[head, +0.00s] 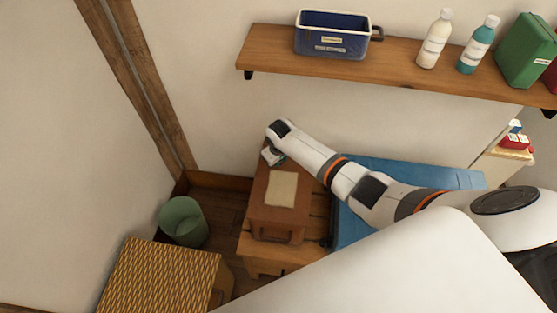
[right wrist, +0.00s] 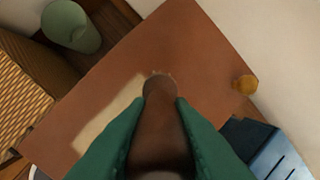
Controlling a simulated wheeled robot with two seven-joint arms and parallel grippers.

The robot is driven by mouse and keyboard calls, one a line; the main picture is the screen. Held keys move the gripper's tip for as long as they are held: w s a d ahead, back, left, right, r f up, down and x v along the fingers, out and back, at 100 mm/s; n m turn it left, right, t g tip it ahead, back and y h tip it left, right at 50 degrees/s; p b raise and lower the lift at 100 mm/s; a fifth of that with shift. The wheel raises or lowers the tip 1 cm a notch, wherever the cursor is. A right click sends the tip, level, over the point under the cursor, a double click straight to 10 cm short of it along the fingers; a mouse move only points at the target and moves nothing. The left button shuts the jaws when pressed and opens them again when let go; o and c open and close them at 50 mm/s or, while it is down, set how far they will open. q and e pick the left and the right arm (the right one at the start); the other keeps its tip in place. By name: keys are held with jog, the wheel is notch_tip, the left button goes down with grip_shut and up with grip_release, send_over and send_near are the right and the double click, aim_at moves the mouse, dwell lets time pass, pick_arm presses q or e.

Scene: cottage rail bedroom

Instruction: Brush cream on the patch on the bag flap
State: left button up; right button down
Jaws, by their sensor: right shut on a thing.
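The brown bag (head: 264,212) sits on a small wooden table, with a pale tan patch (head: 282,188) on its flap. In the right wrist view the flap (right wrist: 205,60) fills the middle, and the patch (right wrist: 103,120) shows left of the fingers. My right gripper (head: 271,156) is at the bag's far end. In the right wrist view its green fingers (right wrist: 155,120) are shut on a dark brown brush (right wrist: 160,130). The brush's rounded end lies over the patch's edge; contact cannot be told. No cream can be made out. My left gripper is not in view.
A blue case (head: 350,235) lies right of the bag. A green bin (head: 183,220) and a woven-topped stool (head: 160,275) stand to the left. A wall shelf (head: 270,50) holds a blue tub (head: 330,42), bottles (head: 434,40) and a green container (head: 523,50).

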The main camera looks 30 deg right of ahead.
jog(key=shift+p+v, duration=0.65)
jog(key=shift+v, duration=0.55)
jog(key=shift+w+d+r+p, duration=0.15)
jog(key=shift+w+r+p, duration=0.15)
jog(key=shift+r+p, duration=0.95)
jog(key=shift+p, duration=0.05)
jog(key=shift+s+r, duration=0.1)
jog(key=shift+r, duration=0.1)
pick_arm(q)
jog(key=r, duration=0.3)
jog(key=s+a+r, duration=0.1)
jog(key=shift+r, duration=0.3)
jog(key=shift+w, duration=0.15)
pick_arm(e)
jog(key=shift+f, duration=0.15)
